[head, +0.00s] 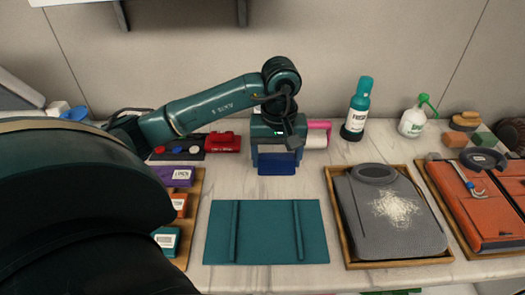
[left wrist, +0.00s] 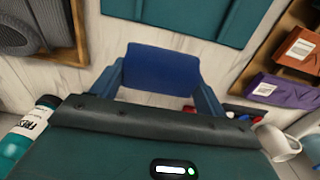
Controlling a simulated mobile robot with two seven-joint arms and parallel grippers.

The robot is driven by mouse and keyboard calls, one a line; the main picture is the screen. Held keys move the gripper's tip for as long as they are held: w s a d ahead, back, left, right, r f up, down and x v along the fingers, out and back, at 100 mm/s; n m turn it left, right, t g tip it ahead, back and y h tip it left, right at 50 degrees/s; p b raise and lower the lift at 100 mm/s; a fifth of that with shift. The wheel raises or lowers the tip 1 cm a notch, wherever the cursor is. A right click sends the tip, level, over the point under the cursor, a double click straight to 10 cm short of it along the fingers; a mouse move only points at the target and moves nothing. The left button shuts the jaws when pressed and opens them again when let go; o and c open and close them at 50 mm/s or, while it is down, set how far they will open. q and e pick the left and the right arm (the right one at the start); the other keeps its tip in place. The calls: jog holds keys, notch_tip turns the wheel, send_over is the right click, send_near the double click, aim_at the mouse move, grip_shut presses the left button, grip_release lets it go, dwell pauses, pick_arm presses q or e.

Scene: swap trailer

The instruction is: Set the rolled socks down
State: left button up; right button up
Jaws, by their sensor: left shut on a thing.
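The rolled socks (head: 277,167) are a dark blue bundle between the fingers of my left gripper (head: 276,158), just behind the teal mat. The left wrist view shows the blue bundle (left wrist: 162,72) with a finger against each side. My left gripper (left wrist: 160,80) is shut on it. I cannot tell whether the socks touch the counter. My right gripper is not in view.
The teal mat (head: 265,218) with two raised strips lies empty in front. To its right is a wooden tray (head: 400,262) holding a grey board with white grains. A wooden tray with boxes (head: 180,207) stands left. A teal bottle (head: 357,110) stands behind.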

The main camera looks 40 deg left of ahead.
pick_arm(q)
notch_tip(320, 180, down, 2)
jog(key=shift+f, duration=0.2)
notch_tip(320, 180, down, 4)
jog(key=shift+r+p, duration=0.15)
jog(key=shift+p, duration=0.2)
jog(key=shift+f, duration=0.3)
jog(key=o, duration=0.5)
jog(key=shift+f+b, duration=0.1)
jog(key=shift+b, duration=0.2)
jog(key=o, duration=0.5)
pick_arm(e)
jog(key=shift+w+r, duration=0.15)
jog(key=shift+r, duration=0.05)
